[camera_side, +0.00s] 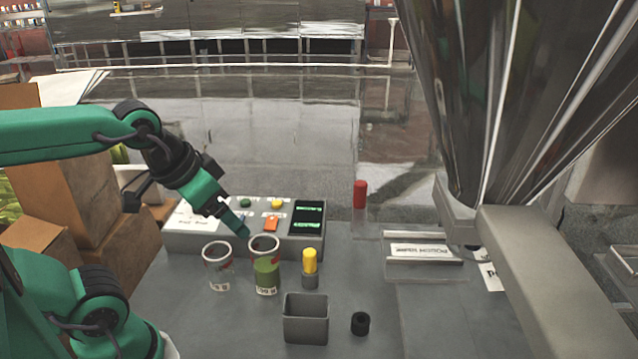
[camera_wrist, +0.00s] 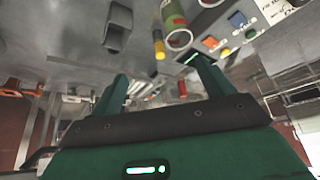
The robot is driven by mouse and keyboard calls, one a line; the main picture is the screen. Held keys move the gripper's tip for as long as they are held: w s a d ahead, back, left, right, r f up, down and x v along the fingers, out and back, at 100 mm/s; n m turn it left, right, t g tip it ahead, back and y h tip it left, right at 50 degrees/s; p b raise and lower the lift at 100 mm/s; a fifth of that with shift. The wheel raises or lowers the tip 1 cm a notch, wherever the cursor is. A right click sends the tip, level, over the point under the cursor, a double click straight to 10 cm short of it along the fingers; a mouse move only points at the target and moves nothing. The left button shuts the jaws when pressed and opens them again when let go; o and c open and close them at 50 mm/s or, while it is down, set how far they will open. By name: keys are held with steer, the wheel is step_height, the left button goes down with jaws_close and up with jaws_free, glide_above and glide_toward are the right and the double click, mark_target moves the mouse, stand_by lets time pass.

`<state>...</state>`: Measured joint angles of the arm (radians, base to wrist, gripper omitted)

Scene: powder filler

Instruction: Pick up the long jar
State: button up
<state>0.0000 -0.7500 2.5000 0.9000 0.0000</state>
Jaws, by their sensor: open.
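Two clear jars with pale rims stand side by side on the grey worktop. The taller one, apparently the long jar (camera_side: 266,275), holds green powder and shows a red mark near its rim. It also shows in the wrist view (camera_wrist: 173,17), its round mouth toward the camera. The shorter jar (camera_side: 218,273), to its left, looks empty. My gripper (camera_side: 238,226) is above and near the jars in the side view, pointing down and to the right. In the wrist view my gripper (camera_wrist: 160,78) has its two green fingers wide apart with nothing between them.
A control panel (camera_side: 178,245) with coloured buttons and a dark display stands behind the jars. A large metal funnel (camera_side: 480,90) hangs at the right.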

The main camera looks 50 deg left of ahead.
steer(key=shift+w, duration=0.1)
steer(key=n+g, duration=0.3)
steer(key=n, duration=0.2)
glide_toward(264, 242)
steer(key=s+d, duration=0.1)
steer(key=d, duration=0.1)
steer(key=w+f+n, duration=0.1)
steer(key=f, duration=0.1)
steer(key=w+a+f+n+g, duration=0.1)
steer(key=f, duration=0.1)
steer(key=w+f+n+g, duration=0.1)
steer(key=f, duration=0.1)
steer(key=shift+a+f+n, duration=0.1)
steer(key=shift+a+n, duration=0.2)
steer(key=shift+a, duration=0.05)
steer(key=shift+w+a+f+g, duration=0.1)
steer(key=shift+f+g, duration=0.2)
steer(key=shift+f, duration=0.1)
steer(key=shift+f, duration=3.9)
